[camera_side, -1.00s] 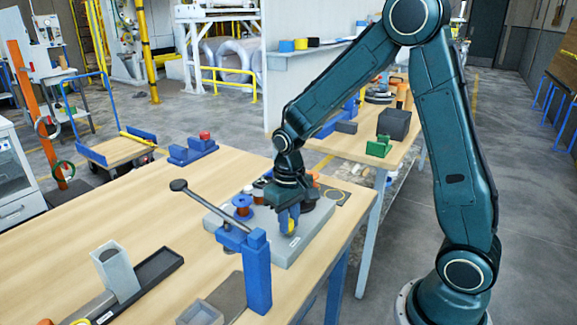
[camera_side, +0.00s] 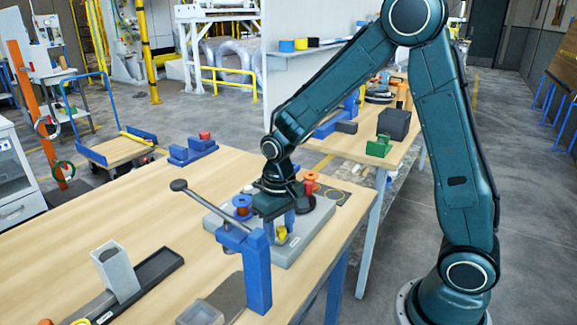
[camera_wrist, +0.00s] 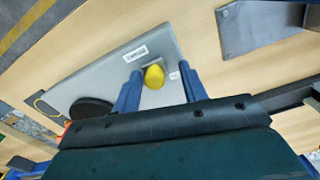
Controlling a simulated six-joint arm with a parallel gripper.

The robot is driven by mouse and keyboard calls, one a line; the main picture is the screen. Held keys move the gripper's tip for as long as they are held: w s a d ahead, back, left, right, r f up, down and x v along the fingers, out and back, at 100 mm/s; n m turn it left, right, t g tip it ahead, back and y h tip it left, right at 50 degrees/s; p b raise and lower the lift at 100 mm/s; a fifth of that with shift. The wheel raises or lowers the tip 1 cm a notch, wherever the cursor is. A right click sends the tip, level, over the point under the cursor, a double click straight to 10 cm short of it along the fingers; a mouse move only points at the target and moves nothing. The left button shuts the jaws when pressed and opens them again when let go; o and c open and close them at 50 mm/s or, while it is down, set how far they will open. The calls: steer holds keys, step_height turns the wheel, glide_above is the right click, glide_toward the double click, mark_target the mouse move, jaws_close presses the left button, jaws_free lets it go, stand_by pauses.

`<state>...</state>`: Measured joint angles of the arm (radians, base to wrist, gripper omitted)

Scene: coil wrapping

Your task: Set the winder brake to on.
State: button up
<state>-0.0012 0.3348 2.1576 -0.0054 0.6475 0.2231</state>
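The winder is a grey base plate (camera_side: 302,247) on the wooden table, also seen in the wrist view (camera_wrist: 110,72). A yellow knob (camera_wrist: 154,77) sits on a small grey block on the plate; I take it for the brake handle. In the side view the knob (camera_side: 281,233) is partly hidden by my gripper. My gripper (camera_wrist: 158,72) points down over the plate, its two blue fingers apart. The knob shows between them with a gap on each side. The brake's setting cannot be read.
A blue post with a dark lever (camera_side: 257,270) stands close in front of the plate. A blue spool with copper wire (camera_side: 242,206) and an orange spool (camera_side: 311,180) are near my gripper. A black disc (camera_wrist: 91,112) lies on the plate.

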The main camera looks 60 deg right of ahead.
mark_target(281, 229)
steer(key=shift+d, duration=0.15)
steer(key=shift+r, duration=0.75)
step_height(281, 229, up, 12)
steer(key=shift+r, duration=0.15)
steer(key=shift+s+r, duration=0.1)
steer(key=shift+s, duration=0.05)
steer(key=s+r+n+t, duration=0.2)
steer(key=s+r+t, duration=0.2)
steer(key=s, duration=1.4)
steer(key=shift+n+t, duration=0.3)
steer(key=shift+t, duration=0.5)
stand_by(1.3)
